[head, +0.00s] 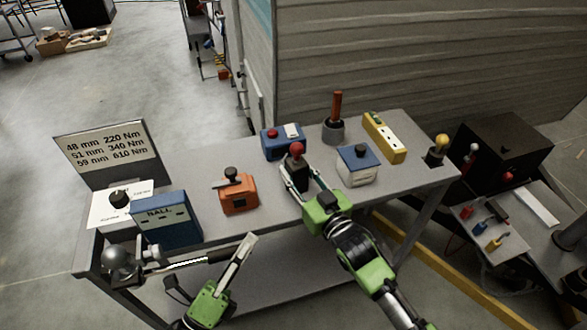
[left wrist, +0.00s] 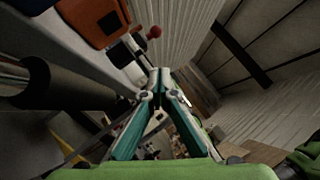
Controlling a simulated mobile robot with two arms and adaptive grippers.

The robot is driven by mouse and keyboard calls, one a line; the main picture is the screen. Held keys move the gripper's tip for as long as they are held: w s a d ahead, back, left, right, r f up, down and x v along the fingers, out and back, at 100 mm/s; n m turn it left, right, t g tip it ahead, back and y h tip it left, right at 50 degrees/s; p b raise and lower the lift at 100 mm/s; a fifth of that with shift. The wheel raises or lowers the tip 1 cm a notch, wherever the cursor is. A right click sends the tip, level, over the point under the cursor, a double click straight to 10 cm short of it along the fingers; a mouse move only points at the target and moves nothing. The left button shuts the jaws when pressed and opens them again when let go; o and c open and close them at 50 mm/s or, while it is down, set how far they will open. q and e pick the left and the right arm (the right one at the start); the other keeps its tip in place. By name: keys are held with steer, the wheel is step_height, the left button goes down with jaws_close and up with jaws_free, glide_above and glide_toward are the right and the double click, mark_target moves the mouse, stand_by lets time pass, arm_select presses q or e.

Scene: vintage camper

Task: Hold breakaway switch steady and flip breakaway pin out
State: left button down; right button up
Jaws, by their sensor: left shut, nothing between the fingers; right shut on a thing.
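A small dark device with a red ball knob (head: 297,149), which seems to be the breakaway switch with its pin, stands on the grey workbench. My right gripper (head: 297,176) is shut around its body, below the knob. The fingers hide part of the body. The red knob also shows in the left wrist view (left wrist: 154,31), beyond the fingertips. My left gripper (head: 251,239) is shut and empty in front of the bench's front edge, to the left of and apart from the device. Its closed fingers show in the left wrist view (left wrist: 160,77).
An orange box (head: 239,203) with a black knob stands left of the device. A blue box (head: 168,221) and a ball hitch (head: 119,259) are at the bench's left end. A blue switch box (head: 270,143), a white-and-blue box (head: 357,168) and a yellow strip (head: 383,138) stand nearby.

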mark_target(297, 151)
arm_select(q)
steer(key=shift+s+a+f, duration=0.1)
steer(key=shift+a+f, duration=0.15)
steer(key=shift+a, duration=0.1)
steer(key=x, duration=2)
steer(key=shift+f, duration=0.25)
